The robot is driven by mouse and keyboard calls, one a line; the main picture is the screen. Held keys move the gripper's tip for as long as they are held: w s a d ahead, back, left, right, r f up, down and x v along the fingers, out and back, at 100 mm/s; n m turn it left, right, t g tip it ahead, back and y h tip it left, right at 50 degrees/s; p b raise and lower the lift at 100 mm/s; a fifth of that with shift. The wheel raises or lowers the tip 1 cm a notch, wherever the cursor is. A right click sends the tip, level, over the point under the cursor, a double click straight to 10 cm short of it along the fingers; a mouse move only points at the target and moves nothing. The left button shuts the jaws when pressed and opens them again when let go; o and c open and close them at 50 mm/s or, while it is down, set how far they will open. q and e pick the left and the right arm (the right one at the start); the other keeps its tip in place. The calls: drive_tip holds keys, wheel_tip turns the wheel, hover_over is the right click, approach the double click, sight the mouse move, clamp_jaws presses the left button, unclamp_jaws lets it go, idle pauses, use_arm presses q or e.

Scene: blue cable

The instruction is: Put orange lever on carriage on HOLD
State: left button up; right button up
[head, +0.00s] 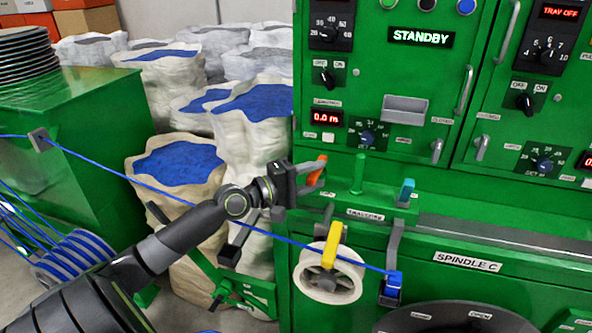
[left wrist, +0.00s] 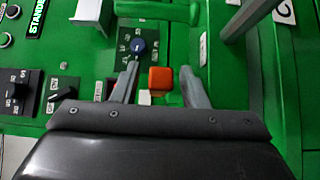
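The orange lever (head: 318,168) stands at the left end of the green carriage ledge (head: 345,200) on the machine front. My left gripper (head: 308,178) is at the lever. In the left wrist view the lever's orange end (left wrist: 160,78) sits between the two spread fingers (left wrist: 160,86), with a gap on each side. The gripper is open and does not hold the lever. Small labels sit near the lever, but I cannot read a HOLD mark. My right gripper is in neither view.
A green lever (head: 358,172) and a teal lever (head: 406,192) stand to the right of the orange one. A white spool (head: 328,274) hangs below. The blue cable (head: 180,197) crosses by my left arm to a blue block (head: 393,280). The panel reads STANDBY (head: 421,38).

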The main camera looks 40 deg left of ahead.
use_arm(q)
drive_tip(key=v, duration=1.7)
drive_tip(key=shift+s+p, duration=0.2)
drive_tip(key=shift+p, duration=0.2)
